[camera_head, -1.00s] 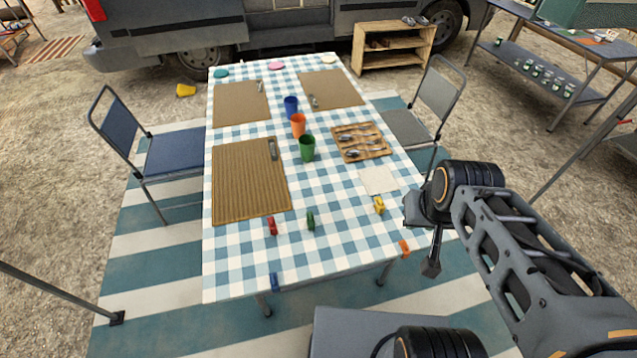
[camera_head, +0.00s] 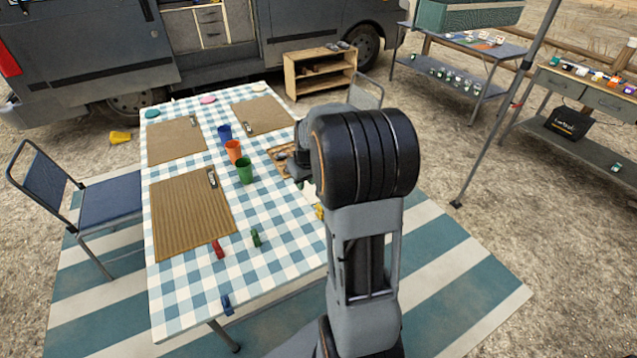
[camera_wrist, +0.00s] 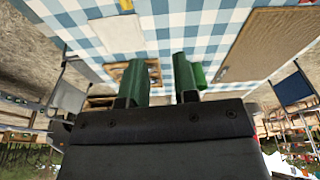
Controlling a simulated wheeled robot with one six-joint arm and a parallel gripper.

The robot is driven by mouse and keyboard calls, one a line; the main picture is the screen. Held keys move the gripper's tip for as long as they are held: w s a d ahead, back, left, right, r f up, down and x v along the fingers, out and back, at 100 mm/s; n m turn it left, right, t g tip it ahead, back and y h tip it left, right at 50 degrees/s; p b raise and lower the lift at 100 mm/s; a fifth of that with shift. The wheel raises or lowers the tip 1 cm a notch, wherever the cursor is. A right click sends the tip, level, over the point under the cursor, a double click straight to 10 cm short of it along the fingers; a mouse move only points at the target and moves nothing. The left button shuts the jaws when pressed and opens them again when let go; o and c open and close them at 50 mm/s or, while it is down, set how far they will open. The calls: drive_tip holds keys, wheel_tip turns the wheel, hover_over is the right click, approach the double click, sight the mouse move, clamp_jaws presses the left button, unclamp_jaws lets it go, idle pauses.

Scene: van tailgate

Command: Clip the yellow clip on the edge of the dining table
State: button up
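The yellow clip (camera_head: 319,211) lies on the right part of the checked dining table (camera_head: 187,305), partly hidden behind my arm. In the wrist view a small yellow piece, likely the same clip (camera_wrist: 125,4), shows at the top border, outside the finger gap. My gripper (camera_wrist: 160,75) has two green fingers, apart with nothing between them, over the table. A blue clip (camera_head: 227,303) sits on the table's near edge. A red clip (camera_head: 218,249) and a green clip (camera_head: 256,238) stand on the tabletop.
Blue (camera_head: 225,133), orange (camera_head: 233,151) and green (camera_head: 244,171) cups stand mid-table. Brown placemats (camera_head: 190,215) cover the left side and far end. A cutlery tray (camera_wrist: 115,72) and pale napkin (camera_wrist: 72,38) lie under my gripper. A blue chair (camera_head: 108,200) stands left.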

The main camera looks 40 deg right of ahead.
drive_tip(key=shift+w+d+f+b, duration=0.3)
drive_tip(key=shift+d+f+b, duration=0.9)
drive_tip(key=shift+f, duration=1.4)
drive_tip(key=shift+w+d+f+b, duration=0.25)
drive_tip(key=shift+d+f+b, duration=0.85)
drive_tip(key=shift+f, duration=1.45)
drive_tip(key=shift+w+d+f+b, duration=0.3)
drive_tip(key=shift+d+f+b, duration=0.9)
drive_tip(key=shift+f, duration=1.4)
drive_tip(key=shift+a, duration=0.25)
drive_tip(key=shift+c, duration=0.2)
clamp_jaws()
drive_tip(key=shift+r, duration=0.2)
drive_tip(key=shift+w+p+v, duration=0.25)
drive_tip(key=shift+p+v, duration=0.5)
drive_tip(key=shift+v, duration=0.4)
drive_tip(key=shift+w+p+v, duration=0.25)
drive_tip(key=shift+p+v, duration=0.5)
drive_tip(key=shift+v, duration=0.4)
drive_tip(key=shift+r, duration=0.1)
